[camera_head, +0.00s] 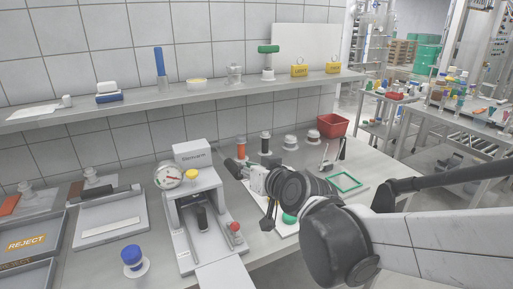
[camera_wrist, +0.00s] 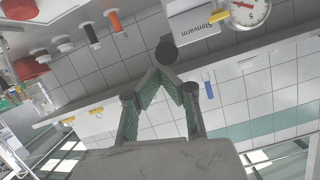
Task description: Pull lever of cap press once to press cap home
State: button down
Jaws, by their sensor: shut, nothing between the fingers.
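The cap press is a grey frame (camera_head: 205,186) on the bench in the head view, with a round gauge (camera_head: 168,176) and a yellow knob (camera_head: 192,175) at its top. A dark upright part (camera_head: 202,218) stands inside the frame, and a red knob (camera_head: 235,227) sits at its right side. My gripper (camera_wrist: 163,68) is shut and empty, to the right of the press's top. A dark round end (camera_wrist: 166,54) shows at the fingertips in the wrist view; I cannot tell whether they touch it. A dark cylinder (camera_head: 232,168) shows left of my wrist. I cannot tell which part is the lever.
A shelf (camera_head: 180,97) runs along the wall.

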jog(key=s+d, duration=0.3)
jog(key=s, duration=0.3)
jog(key=shift+d+r+p, duration=0.4)
jog(key=shift+p, duration=0.05)
dwell(0.4)
jog(key=s+d+f+m+g+h, duration=0.2)
jog(key=s+d+f+h, duration=0.1)
jog(key=s+d, duration=0.4)
jog(key=s+d+f+m+g+h, duration=0.2)
jog(key=s+d, duration=0.6)
jog(key=d, duration=0.6)
jog(key=f+g+h, duration=0.1)
jog(key=h, duration=0.1)
jog(key=shift+d+f+g+h, duration=0.15)
jog(key=shift+d+g+h, duration=0.1)
jog(key=shift+g+h, duration=0.05)
